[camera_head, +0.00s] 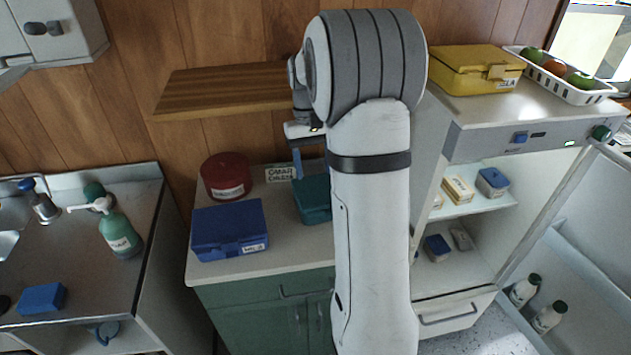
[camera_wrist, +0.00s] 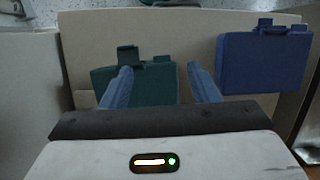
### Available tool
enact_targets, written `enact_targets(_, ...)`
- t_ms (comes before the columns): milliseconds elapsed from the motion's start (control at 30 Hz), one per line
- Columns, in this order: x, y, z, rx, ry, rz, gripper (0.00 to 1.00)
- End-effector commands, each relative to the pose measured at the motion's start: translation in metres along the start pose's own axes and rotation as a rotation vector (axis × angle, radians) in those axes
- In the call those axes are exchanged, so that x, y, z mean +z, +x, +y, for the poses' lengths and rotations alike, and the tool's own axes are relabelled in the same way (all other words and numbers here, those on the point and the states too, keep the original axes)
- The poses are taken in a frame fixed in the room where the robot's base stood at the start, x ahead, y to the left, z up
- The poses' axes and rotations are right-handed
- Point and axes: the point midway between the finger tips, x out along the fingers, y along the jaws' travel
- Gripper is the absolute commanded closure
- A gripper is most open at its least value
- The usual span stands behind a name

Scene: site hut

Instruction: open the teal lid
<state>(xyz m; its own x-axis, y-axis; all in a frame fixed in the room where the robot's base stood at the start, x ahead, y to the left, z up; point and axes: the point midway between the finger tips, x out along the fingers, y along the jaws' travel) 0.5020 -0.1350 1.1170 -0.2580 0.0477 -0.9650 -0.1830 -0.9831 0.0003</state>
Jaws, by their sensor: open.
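A teal box with its lid (camera_head: 313,198) stands on the counter, partly hidden behind my arm in the head view. In the wrist view the teal lid (camera_wrist: 150,85) looks shut, with a dark latch or tab at its far edge. My gripper (camera_wrist: 158,72) is open, and its two blue fingers reach over the lid, one toward each side of it. Nothing is between the fingers except the view of the lid. I cannot tell whether the fingers touch it. In the head view one blue finger (camera_head: 297,163) shows just above the box.
A blue box (camera_head: 228,228) and a red round tin (camera_head: 225,176) stand left of the teal box. A wooden shelf (camera_head: 220,88) hangs above the counter. An open fridge (camera_head: 470,270) stands to the right, with a yellow box (camera_head: 465,75) on top.

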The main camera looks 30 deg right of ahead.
Motion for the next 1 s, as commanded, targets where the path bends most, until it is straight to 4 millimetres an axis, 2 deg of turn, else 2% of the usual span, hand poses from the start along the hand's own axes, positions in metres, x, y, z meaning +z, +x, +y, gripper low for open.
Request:
enact_targets(200,0.000,-0.017,0.000,0.000,0.000,0.000,0.45)
enact_targets(767,0.001,-0.018,0.000,0.000,0.000,0.002,0.45)
enact_targets(867,0.012,-0.024,-0.008,0.005,-0.010,0.030,0.45)
enact_targets(1000,0.046,-0.033,-0.029,0.016,-0.037,0.108,0.45)
